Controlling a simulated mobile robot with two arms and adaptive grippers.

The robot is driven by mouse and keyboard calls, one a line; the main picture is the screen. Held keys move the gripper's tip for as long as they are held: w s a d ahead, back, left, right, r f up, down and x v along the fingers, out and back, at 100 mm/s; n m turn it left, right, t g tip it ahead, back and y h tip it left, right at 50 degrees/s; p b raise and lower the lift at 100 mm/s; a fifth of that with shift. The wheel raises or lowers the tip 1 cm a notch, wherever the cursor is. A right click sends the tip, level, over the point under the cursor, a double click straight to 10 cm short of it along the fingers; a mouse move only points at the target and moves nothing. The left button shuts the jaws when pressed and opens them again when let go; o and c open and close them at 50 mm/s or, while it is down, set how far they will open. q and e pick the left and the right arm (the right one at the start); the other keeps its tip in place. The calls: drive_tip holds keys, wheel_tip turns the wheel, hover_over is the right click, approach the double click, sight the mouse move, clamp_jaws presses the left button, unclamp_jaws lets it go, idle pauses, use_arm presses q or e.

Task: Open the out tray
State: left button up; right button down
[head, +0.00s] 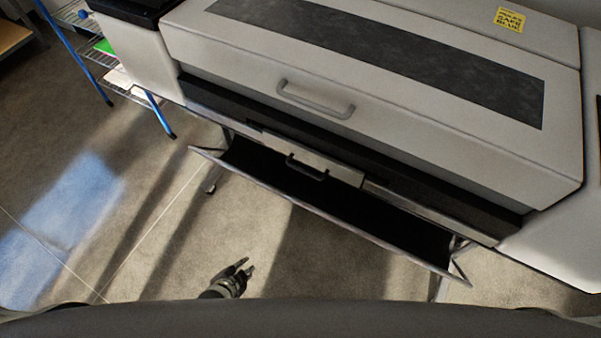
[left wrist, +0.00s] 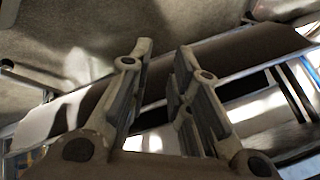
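A large light-grey printer-like machine (head: 380,75) stands in front of me. Below its body, a long black tray (head: 400,230) with a thin pale front edge juts out towards me. A black handle (head: 307,167) on a light panel shows just above the dark hollow of the tray. A larger grey handle (head: 315,100) sits on the machine's upper cover. My left gripper (head: 246,266) is low in front of the tray, apart from it and empty. In the left wrist view its two fingers (left wrist: 162,50) are apart, with a gap between them. My right gripper is not in view.
A wire shelf rack with blue posts (head: 75,55) stands at the far left. A yellow sign (head: 509,19) is on the machine's top. The grey floor (head: 140,215) is clear to the left of the machine. A thin leg (head: 212,178) stands under the tray's left end.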

use_arm(q)
drive_tip(key=w+d+r+m+t+h+b, duration=0.1)
drive_tip(key=w+d+r+m+t+b, duration=0.15)
drive_tip(key=w+r, duration=0.3)
drive_tip(key=w+d+r+m+t+h+b, duration=0.1)
drive_tip(key=w+d+r+m, duration=0.3)
drive_tip(key=r, duration=0.2)
drive_tip(key=m+t+h+b, duration=0.2)
drive_tip(key=m+t+h, duration=0.1)
drive_tip(key=m, duration=0.3)
approach(300, 168)
drive_tip(key=x, duration=1)
drive_tip(key=shift+d+f, duration=0.1)
drive_tip(key=shift+f, duration=0.2)
drive_tip(key=shift+c, duration=0.4)
clamp_jaws()
